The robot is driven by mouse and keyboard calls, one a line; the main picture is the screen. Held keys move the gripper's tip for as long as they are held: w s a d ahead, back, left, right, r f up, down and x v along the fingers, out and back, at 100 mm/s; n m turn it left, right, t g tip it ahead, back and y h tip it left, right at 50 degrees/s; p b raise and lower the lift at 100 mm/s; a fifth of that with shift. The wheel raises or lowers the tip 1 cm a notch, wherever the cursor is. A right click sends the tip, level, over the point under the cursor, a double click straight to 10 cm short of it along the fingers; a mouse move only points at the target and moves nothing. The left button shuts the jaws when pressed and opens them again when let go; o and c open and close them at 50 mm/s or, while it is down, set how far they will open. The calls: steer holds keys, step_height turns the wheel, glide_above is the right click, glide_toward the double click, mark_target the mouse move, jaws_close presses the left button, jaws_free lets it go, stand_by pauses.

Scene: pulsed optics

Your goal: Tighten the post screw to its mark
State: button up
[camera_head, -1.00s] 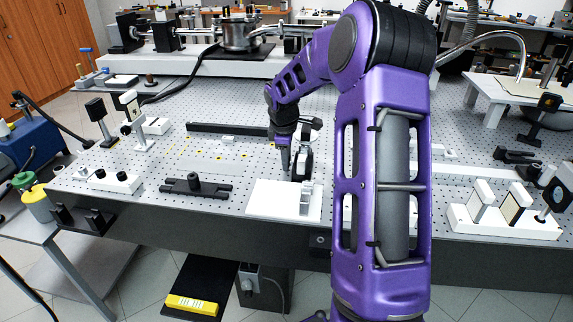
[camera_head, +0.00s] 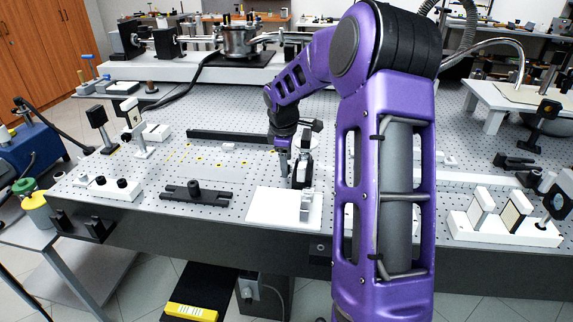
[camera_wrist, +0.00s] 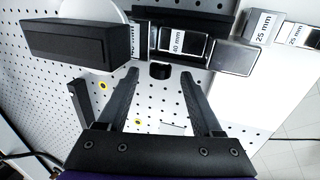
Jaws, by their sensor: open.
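My gripper (camera_wrist: 160,82) is open in the wrist view, its two black fingers apart with nothing held between them. A short black round knob (camera_wrist: 160,71), possibly the post screw, shows just beyond and between the fingertips. It sits below a block labelled 40 mm (camera_wrist: 178,42). I cannot make out a mark on it. In the head view my gripper (camera_head: 284,168) points down over the perforated table, beside a dark upright piece (camera_head: 302,168). The fingertips are too small there to judge contact.
A long black box (camera_wrist: 80,42) stands close on the left in the wrist view, and a block labelled 25 mm (camera_wrist: 262,27) at the right. A white plate (camera_head: 268,208) lies at the table's front edge. A black clamp bar (camera_head: 197,195) lies left of it.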

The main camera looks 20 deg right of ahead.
steer(key=p+v, duration=0.1)
steer(key=v, duration=1.4)
steer(key=shift+r+p, duration=0.35)
steer(key=shift+p, duration=0.05)
steer(key=w+d+f, duration=0.1)
steer(key=f, duration=0.4)
steer(key=w+f+g+y, duration=0.1)
steer(key=f, duration=0.5)
steer(key=w+d+f+g, duration=0.1)
steer(key=w+f, duration=0.1)
steer(key=f, duration=0.3)
steer(key=shift+w+d+f, duration=0.1)
steer(key=shift+d+f, duration=0.2)
steer(key=shift+f, duration=0.1)
jaws_close()
